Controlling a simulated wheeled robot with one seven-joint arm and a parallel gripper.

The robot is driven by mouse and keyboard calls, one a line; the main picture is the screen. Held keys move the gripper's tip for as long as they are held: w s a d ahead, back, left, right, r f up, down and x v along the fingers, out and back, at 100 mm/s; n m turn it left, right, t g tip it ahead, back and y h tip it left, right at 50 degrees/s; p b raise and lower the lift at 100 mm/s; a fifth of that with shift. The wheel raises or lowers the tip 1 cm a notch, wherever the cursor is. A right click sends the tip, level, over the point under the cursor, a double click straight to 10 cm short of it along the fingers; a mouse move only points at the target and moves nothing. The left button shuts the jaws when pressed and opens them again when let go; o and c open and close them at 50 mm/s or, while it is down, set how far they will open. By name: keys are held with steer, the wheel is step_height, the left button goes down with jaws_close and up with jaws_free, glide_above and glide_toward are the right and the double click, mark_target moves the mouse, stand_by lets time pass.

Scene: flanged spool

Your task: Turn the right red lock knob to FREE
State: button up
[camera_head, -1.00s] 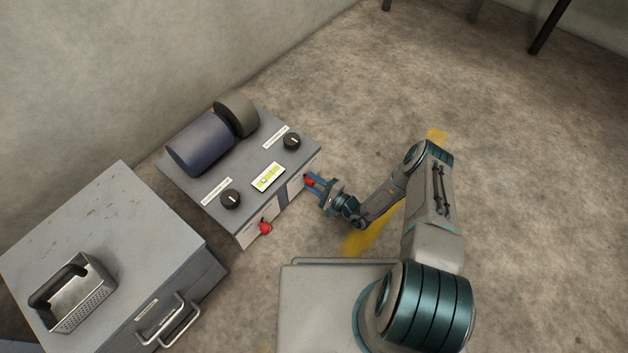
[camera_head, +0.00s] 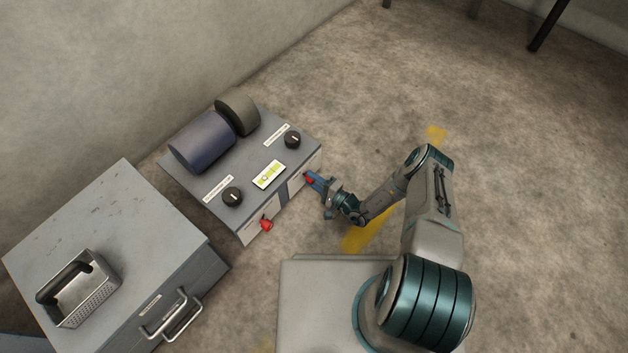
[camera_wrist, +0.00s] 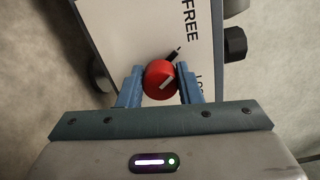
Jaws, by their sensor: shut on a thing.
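The right red lock knob (camera_wrist: 158,77) is on the front face of the grey unit (camera_head: 237,219). In the wrist view my gripper (camera_wrist: 161,84) has its blue fingers on both sides of this knob and is shut on it. In the head view my gripper (camera_head: 311,181) reaches the right end of the front face. The left red knob (camera_head: 266,224) stands free on the same face.
The unit's top carries a blue roll (camera_head: 200,141), a dark wheel (camera_head: 238,113), two black dials and a small green-lit display (camera_head: 268,174). A grey cabinet (camera_head: 110,225) with handles stands at the left. The floor to the right is open.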

steer(key=o, duration=1)
steer(key=shift+c, duration=0.2)
steer(key=p+v, duration=0.3)
steer(key=v, duration=1.1)
steer(key=shift+p, duration=0.4)
steer(key=shift+a, duration=0.1)
steer(key=w+r+n+g+h+p, duration=0.15)
steer(key=r+n+g+p, duration=0.4)
steer(key=r, duration=1.75)
steer(key=w+r+n+g+h+p, duration=0.2)
steer(key=r+g+p, duration=0.65)
steer(key=r, duration=1.35)
steer(key=s+d+r+t+h+p, duration=0.1)
steer(key=s+r+p, duration=0.5)
steer(key=r, duration=0.9)
steer(key=s+d+r+n+t+h+p, duration=0.1)
steer(key=s+r+h+p, duration=0.5)
steer(key=r, duration=0.8)
steer(key=s+d+r+t+h+p, duration=0.3)
steer(key=s+r+p, duration=0.3)
steer(key=r, duration=0.9)
steer(key=shift+s+r+n+t+h, duration=0.35)
steer(key=shift+s+t, duration=0.05)
steer(key=shift+s, duration=0.6)
